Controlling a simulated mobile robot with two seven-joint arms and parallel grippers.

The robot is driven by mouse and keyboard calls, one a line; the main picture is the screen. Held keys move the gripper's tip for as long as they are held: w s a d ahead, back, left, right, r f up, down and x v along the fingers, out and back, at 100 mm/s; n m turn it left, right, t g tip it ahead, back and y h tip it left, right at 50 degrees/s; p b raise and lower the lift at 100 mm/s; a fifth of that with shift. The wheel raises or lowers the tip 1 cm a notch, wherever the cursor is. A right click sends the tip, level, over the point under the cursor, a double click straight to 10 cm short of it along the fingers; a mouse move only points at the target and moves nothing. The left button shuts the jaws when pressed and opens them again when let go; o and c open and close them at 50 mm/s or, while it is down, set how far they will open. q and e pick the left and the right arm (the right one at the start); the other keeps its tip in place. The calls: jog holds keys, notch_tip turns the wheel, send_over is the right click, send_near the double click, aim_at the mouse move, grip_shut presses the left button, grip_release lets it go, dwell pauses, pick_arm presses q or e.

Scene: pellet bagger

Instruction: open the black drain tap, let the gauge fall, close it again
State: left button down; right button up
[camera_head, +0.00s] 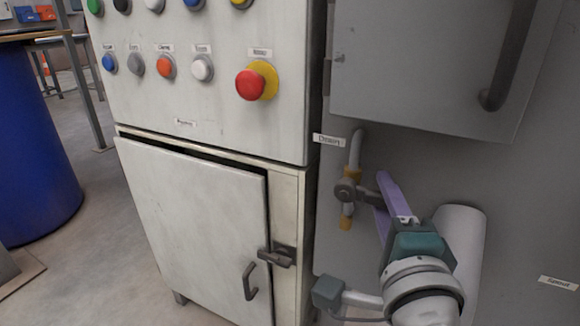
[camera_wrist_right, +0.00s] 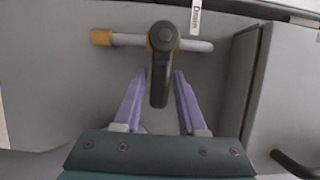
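The black drain tap has a dark lever (camera_head: 362,191) on a short grey pipe (camera_head: 355,150) with brass-coloured collars, below the "Drain" label (camera_head: 330,140). In the right wrist view the lever (camera_wrist_right: 160,75) stands across the pipe (camera_wrist_right: 127,40). My right gripper (camera_head: 381,192) is open at the tap, with its purple fingers on either side of the lever's free end. The wrist view shows the fingertips (camera_wrist_right: 160,76) with a small gap on each side of the lever. My left gripper is out of view. No gauge shows in either view.
A control panel with several buttons and a red emergency stop (camera_head: 251,85) is left of the tap. Below it is a cabinet door (camera_head: 195,225), slightly ajar. A grey box with a dark handle (camera_head: 500,75) juts out above right of the tap. A blue drum (camera_head: 35,150) stands far left.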

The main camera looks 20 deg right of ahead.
grip_shut()
dwell(1.1)
